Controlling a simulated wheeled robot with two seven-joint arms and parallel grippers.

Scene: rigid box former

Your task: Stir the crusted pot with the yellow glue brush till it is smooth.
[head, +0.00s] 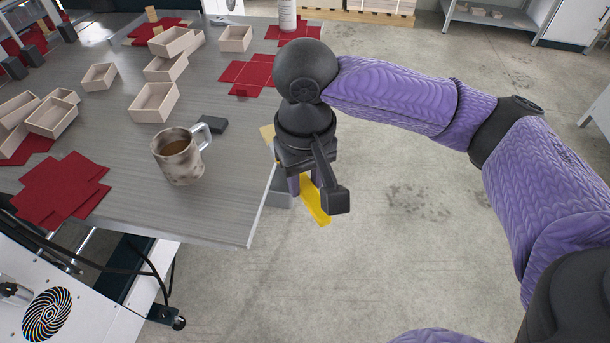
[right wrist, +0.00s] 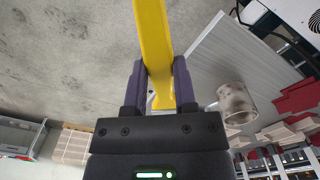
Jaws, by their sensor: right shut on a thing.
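The pot is a stained, crusted grey mug-like pot (head: 178,160) with a handle and brown contents. It stands upright on the table near its front right corner and also shows in the right wrist view (right wrist: 236,103). My right gripper (head: 303,186) is shut on the yellow glue brush (head: 315,207), just off the table's right edge, to the right of the pot and apart from it. The brush runs between the purple fingers in the right wrist view (right wrist: 155,45). My gripper hides its middle in the head view. My left gripper is not seen in the head view.
The grey table (head: 110,215) carries several open wooden boxes (head: 154,102) and red cut sheets (head: 62,190). A small dark block (head: 212,124) lies behind the pot. A white bottle (head: 287,15) stands at the back. A white machine (head: 50,310) is at lower left. Open floor lies right.

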